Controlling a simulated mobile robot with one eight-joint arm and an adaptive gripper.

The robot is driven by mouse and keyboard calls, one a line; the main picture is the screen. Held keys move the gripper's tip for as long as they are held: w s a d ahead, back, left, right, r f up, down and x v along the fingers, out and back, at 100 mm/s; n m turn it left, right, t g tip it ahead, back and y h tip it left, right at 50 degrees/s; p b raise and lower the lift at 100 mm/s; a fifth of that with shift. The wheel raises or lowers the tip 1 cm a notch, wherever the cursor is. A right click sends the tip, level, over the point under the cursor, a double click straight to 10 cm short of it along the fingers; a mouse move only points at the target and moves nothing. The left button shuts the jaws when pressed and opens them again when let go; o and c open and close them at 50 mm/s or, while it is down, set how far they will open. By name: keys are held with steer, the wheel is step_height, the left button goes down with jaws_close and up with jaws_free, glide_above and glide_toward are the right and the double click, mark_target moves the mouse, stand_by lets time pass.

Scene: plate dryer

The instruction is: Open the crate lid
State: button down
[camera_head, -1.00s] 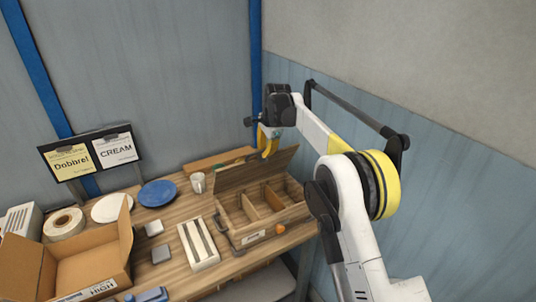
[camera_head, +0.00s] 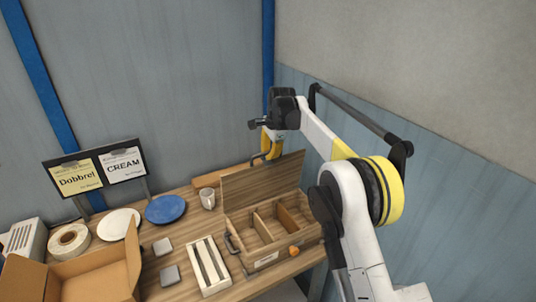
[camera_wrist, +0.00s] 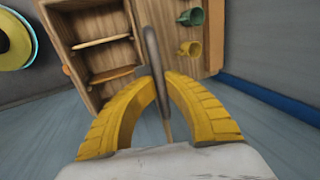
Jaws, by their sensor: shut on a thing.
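The wooden crate (camera_head: 308,242) stands at the right end of the table, with several compartments showing inside. Its wooden lid (camera_head: 265,183) stands roughly upright along the crate's back side, and the interior is exposed. A dark handle (camera_head: 257,157) is at the lid's top edge. My gripper (camera_head: 268,152), with yellow fingers, is at that top edge. In the wrist view my gripper (camera_wrist: 160,92) is shut on the grey handle (camera_wrist: 153,50), one finger on each side. The crate (camera_wrist: 78,85) lies to the left there.
A mug (camera_head: 207,198) stands left of the lid. A blue plate (camera_head: 165,209), a white plate (camera_head: 118,223), a divided tray (camera_head: 209,266) and an open cardboard box (camera_head: 100,275) fill the left. Green (camera_wrist: 190,17) and yellow (camera_wrist: 189,49) mugs show beyond the lid. A wall is at right.

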steer(key=c, duration=1.5)
jaws_free()
steer(key=shift+o, duration=0.2)
steer(key=v, duration=1.2)
steer(key=shift+r, duration=0.1)
